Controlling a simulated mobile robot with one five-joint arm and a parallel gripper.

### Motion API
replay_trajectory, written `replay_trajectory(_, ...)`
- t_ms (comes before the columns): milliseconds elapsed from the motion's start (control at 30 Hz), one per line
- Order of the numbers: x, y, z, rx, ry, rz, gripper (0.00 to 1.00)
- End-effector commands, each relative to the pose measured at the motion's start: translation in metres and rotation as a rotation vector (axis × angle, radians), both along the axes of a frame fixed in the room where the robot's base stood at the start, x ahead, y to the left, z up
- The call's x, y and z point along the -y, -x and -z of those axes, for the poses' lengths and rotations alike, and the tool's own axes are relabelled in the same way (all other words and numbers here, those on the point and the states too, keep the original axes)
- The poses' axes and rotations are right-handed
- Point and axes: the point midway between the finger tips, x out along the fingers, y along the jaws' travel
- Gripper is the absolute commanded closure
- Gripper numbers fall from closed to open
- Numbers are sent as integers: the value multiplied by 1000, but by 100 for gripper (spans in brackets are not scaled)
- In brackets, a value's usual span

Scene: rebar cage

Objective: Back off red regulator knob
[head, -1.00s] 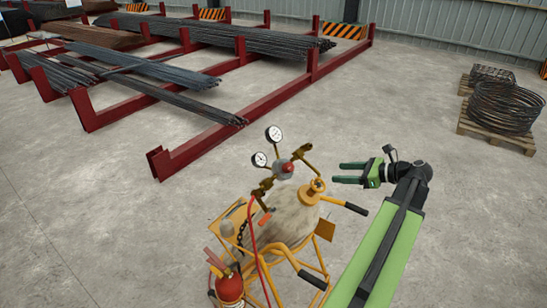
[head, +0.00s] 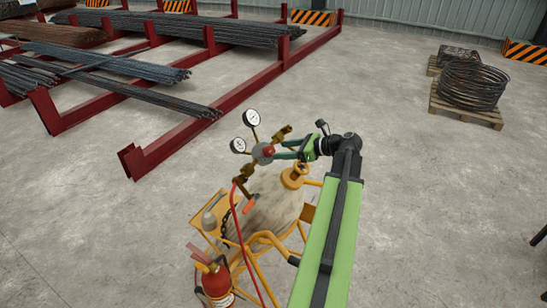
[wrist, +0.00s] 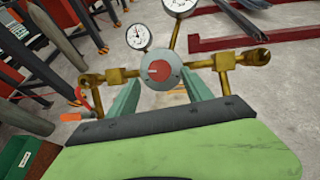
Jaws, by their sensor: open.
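The red regulator knob (head: 268,151) sits on the front of a round grey regulator body (head: 260,158) with two dial gauges and brass fittings, above a tan cylinder on a yellow cart. In the wrist view the red knob (wrist: 159,70) faces the camera, its grey body (wrist: 172,78) around it. My gripper (head: 280,150) reaches in from the right at the regulator. In the wrist view my two green fingers (wrist: 168,95) stand apart, one on each side of the regulator's lower part. Whether they touch it I cannot tell.
Two white gauges (head: 245,131) stand above the regulator. Brass fittings (wrist: 245,60) stick out on both sides. A red hose (head: 236,215) hangs down past a red extinguisher (head: 217,281). Red rebar racks (head: 170,150) stand behind. Open floor lies to the right.

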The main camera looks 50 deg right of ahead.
Motion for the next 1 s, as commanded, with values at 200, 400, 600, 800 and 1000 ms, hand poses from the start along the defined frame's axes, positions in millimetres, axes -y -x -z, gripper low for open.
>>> replay_trajectory(200, -10, -32, 16, 0, 1, -1, 42)
replay_trajectory(400, -13, -39, 17, 0, 0, -1, 42)
replay_trajectory(600, -13, -39, 16, 0, 0, -1, 44)
replay_trajectory(800, -13, -39, 16, 0, 1, -1, 70)
replay_trajectory(1000, -13, -39, 16, 0, 1, -1, 97)
